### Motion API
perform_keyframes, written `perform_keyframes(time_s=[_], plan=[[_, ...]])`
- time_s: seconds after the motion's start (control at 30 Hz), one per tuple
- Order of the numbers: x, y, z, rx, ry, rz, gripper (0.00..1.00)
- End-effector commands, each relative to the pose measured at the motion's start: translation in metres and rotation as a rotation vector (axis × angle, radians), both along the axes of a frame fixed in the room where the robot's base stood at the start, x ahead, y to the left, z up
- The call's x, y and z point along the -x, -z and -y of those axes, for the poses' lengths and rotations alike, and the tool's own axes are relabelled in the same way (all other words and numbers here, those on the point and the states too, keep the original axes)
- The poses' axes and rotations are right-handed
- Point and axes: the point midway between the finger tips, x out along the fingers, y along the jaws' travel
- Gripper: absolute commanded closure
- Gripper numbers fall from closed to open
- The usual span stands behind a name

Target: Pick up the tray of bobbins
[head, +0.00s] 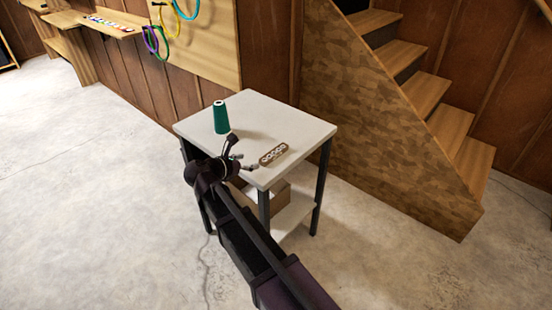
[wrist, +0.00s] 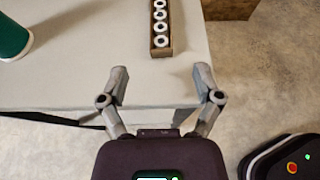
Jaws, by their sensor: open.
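The tray of bobbins (head: 273,154) is a narrow brown tray holding a row of several white bobbins. It lies near the front right edge of the small white-topped table (head: 290,125). My gripper (head: 243,162) is at the table's front edge, left of the tray. In the wrist view my gripper (wrist: 161,80) is open and empty, with its fingers apart and not touching the tray.
A green thread cone (head: 221,118) stands on the table, left of the tray; it also shows in the wrist view (wrist: 12,38). A cardboard box (head: 278,196) sits on the lower shelf. Wooden stairs (head: 425,95) rise behind at right. The floor at left is clear.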

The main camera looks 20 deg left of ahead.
Motion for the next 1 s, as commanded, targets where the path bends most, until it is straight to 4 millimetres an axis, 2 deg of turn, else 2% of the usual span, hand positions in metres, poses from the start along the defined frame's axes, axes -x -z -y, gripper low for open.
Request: perform_keyframes(time_s=[0.1,0.3,0.77,1.0], plan=[[-0.017,0.01,0.006,0.0,0.001,0.0,0.17],[-0.033,0.016,0.013,0.0,0.0,0.0,0.17],[-0.036,0.017,0.015,0.0,0.0,0.0,0.17],[-0.051,0.027,0.022,0.0,0.002,0.0,0.17]])
